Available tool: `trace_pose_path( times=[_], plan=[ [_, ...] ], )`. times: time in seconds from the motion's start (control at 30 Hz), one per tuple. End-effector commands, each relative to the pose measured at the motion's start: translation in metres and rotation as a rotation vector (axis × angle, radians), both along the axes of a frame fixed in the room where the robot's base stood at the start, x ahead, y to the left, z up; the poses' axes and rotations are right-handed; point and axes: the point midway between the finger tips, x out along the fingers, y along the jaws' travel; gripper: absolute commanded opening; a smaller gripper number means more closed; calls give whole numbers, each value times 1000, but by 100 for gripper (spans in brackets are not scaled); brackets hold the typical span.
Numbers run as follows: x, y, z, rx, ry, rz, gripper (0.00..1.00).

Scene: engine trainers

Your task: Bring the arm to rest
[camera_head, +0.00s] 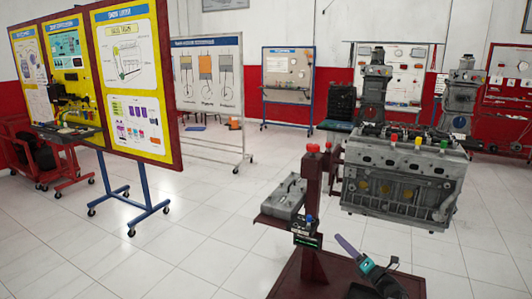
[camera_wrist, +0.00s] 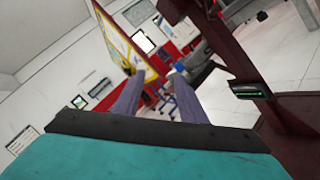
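My gripper (camera_head: 341,240) is at the lower right of the head view, with purple fingers and a teal body, in front of the engine stand's dark red base. In the wrist view my gripper (camera_wrist: 157,77) shows two purple fingers standing apart, with only distant background seen between them. It is open and seems to hold nothing. The dark red stand post (camera_head: 313,185) rises close behind and left of it in the head view. The post also shows at the right of the wrist view (camera_wrist: 225,45).
A grey engine block (camera_head: 400,185) stands on the stand, above and right of my gripper. A grey toolbox (camera_head: 285,198) lies on a side shelf. Poster boards (camera_head: 135,75) on wheeled frames stand at the left. The tiled floor (camera_head: 200,225) at centre left is clear.

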Motion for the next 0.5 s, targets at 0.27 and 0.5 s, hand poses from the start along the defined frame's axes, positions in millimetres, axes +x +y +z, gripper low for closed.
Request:
trace_pose_path(
  times=[0.27, 0.5],
  plan=[
    [-5, 55, -96, 248, 277, -151, 38],
    [-32, 80, -185, 445, 541, -320, 38]
  ],
)
